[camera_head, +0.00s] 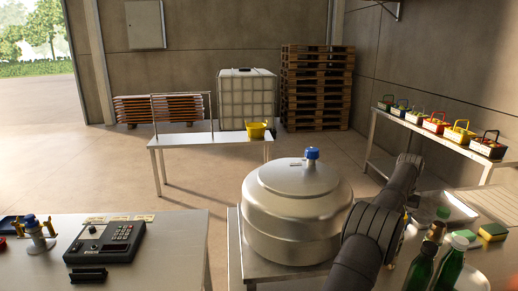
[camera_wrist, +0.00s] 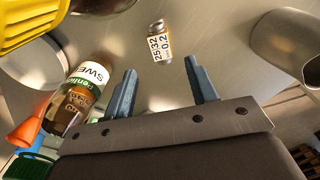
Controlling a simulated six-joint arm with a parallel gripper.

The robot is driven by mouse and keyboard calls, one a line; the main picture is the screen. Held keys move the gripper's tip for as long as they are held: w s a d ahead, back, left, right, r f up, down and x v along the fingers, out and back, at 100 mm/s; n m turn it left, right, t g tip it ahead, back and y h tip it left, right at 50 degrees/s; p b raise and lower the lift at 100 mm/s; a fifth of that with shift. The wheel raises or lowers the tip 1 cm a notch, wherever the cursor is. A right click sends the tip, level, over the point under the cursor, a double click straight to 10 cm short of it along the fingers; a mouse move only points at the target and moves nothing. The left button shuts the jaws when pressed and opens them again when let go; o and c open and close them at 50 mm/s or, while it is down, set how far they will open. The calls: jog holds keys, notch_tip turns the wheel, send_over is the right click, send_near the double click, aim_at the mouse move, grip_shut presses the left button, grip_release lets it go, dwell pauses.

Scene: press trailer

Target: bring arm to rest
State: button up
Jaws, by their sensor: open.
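My gripper (camera_wrist: 161,88) shows in the wrist view with its two blue-grey fingers spread apart and nothing between them. A small metal cylinder with a white and yellow number label (camera_wrist: 160,42) lies beyond the fingertips, apart from them. In the head view my dark arm runs up along the right side of a large lidded steel vessel (camera_head: 293,215) with a blue cap. I cannot make out the gripper's fingers in the head view.
In the wrist view a brown labelled bottle (camera_wrist: 80,98) is close left of the fingers, with an orange funnel (camera_wrist: 28,126) beyond it. A yellow container (camera_wrist: 30,22) is upper left and a metal vessel (camera_wrist: 290,45) right. Green bottles (camera_head: 449,268) stand right of my arm.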

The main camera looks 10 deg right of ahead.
notch_tip(320, 180, down, 8)
jog(key=shift+r, duration=1.9)
jog(key=shift+f, duration=0.15)
